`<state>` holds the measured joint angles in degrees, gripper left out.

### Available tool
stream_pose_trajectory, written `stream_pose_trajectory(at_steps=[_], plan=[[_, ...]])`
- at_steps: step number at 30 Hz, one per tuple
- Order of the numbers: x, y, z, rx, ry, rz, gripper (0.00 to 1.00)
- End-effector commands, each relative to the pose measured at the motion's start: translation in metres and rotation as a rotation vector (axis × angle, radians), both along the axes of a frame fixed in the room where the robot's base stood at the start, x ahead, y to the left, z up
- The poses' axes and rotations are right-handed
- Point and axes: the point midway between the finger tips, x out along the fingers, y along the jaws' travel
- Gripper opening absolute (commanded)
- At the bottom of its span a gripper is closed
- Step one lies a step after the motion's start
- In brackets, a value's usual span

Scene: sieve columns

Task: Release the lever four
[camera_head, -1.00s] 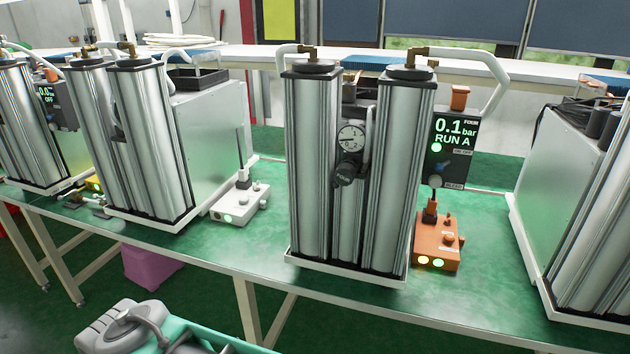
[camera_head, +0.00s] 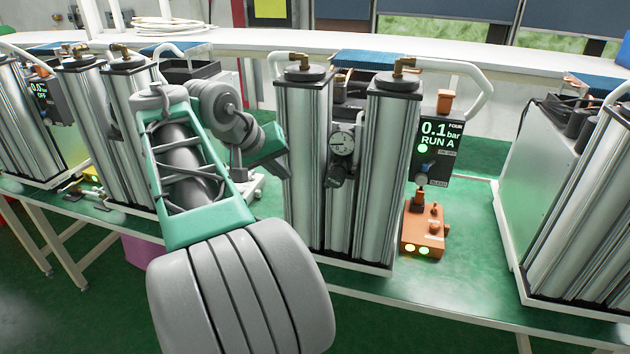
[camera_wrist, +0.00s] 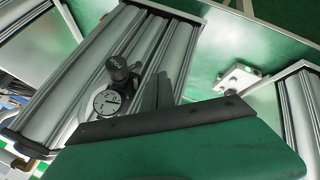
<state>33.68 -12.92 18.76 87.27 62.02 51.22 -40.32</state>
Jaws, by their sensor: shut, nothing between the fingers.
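Unit four is a pair of tall silver columns (camera_head: 392,165) with a gauge (camera_head: 342,142) and a black knob between them. Its dark panel (camera_head: 434,140) reads FOUR, 0.1 bar, RUN A. A small grey lever-like part (camera_head: 424,168) sits low on that panel; I cannot tell its exact position. In the wrist view my gripper (camera_wrist: 164,88) is shut and empty, in front of the columns (camera_wrist: 70,80) and the gauge (camera_wrist: 106,102).
Another column unit (camera_head: 585,200) stands to the right, and more units (camera_head: 130,150) stand to the left. A white box (camera_wrist: 238,78) shows beside the columns in the wrist view. Free green bench top (camera_head: 465,250) lies right of the orange box.

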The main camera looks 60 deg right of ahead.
Motion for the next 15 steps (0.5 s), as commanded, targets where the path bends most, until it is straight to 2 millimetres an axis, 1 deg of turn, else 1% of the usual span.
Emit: stream_pose_trajectory(at_steps=[2,5,8,15], plan=[[0.000,-0.001,-0.002,0.000,0.000,0.000,0.00],[-0.002,-0.007,-0.011,0.000,0.002,-0.003,0.00],[-0.004,-0.017,-0.025,0.000,0.001,-0.003,0.00],[-0.009,-0.049,-0.066,0.002,0.001,-0.003,0.00]])
